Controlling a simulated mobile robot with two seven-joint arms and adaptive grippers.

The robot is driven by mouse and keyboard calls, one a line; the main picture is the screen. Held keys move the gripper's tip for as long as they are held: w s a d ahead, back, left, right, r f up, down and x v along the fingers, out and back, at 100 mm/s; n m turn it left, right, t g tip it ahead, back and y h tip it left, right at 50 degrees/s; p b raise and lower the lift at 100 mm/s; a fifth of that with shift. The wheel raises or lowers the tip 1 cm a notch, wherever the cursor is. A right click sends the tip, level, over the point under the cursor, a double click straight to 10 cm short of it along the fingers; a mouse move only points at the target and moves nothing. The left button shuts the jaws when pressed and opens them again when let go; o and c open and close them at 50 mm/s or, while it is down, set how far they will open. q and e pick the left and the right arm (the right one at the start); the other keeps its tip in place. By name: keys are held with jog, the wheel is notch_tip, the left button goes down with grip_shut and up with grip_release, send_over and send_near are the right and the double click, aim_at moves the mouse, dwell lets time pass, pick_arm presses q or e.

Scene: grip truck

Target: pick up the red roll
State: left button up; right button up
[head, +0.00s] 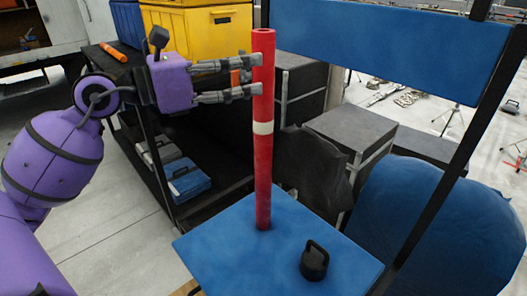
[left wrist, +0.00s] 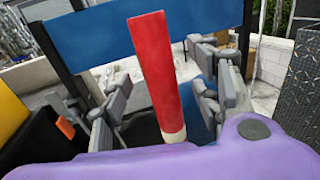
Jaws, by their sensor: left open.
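The red roll (head: 263,180) is a tall red tube with a white band, standing upright on a blue platform (head: 225,240). My left gripper (head: 260,76) comes in from the left at the upper part of the roll. Its fingers are open, and their tips reach the roll; I cannot tell whether they touch it. In the left wrist view the red roll (left wrist: 157,70) stands between the open fingers (left wrist: 170,85), with its lower end hidden behind my purple wrist. My right gripper is not in view.
A black handled weight (head: 314,262) sits on the platform to the right of the roll. A blue panel (head: 390,45) on black posts stands behind. A dark cart with yellow bins (head: 215,40) is at the back left. Grey cases (head: 350,128) stand behind the platform.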

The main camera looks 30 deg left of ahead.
aim_at(264, 65)
pick_arm(q)
jog(key=p+x, duration=0.1)
jog(key=x, duration=0.4)
jog(key=shift+w, duration=0.3)
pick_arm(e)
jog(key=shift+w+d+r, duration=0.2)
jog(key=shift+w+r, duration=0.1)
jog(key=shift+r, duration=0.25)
pick_arm(q)
jog(key=shift+s, duration=0.1)
jog(key=shift+c, duration=0.4)
jog(key=c, duration=0.6)
grip_shut()
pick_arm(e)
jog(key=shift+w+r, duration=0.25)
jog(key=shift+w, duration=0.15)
pick_arm(q)
jog(key=shift+r, duration=0.1)
